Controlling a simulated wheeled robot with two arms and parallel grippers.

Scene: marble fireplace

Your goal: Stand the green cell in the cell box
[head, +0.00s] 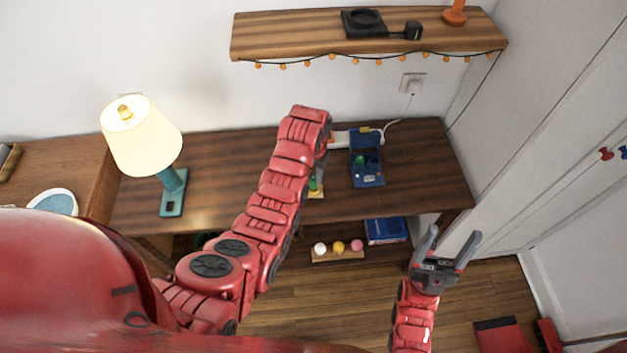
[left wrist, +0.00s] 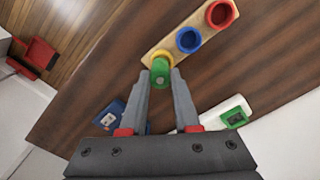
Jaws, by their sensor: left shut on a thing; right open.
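The green cell (left wrist: 160,73) is upright between the fingertips of my left gripper (left wrist: 161,80), which is shut on it. It is at the yellow-rimmed end of a wooden strip (left wrist: 174,38); I cannot tell whether it is still seated in the holder. In the head view the green cell (head: 313,184) shows just below my left gripper. The blue cell box (head: 368,181) stands open on the desk to the right, with a green item (head: 360,160) in it. In the left wrist view the box (left wrist: 110,114) is partly hidden behind the gripper. My right gripper (head: 447,245) is open and empty, in front of the desk.
The strip also has a blue cup (left wrist: 189,40) and a red cup (left wrist: 221,14). A white unit with a green square (left wrist: 234,116) lies nearby. A lamp (head: 142,135) stands left on the desk (head: 235,150); a shelf (head: 300,35) hangs above. Bare desk lies between strip and box.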

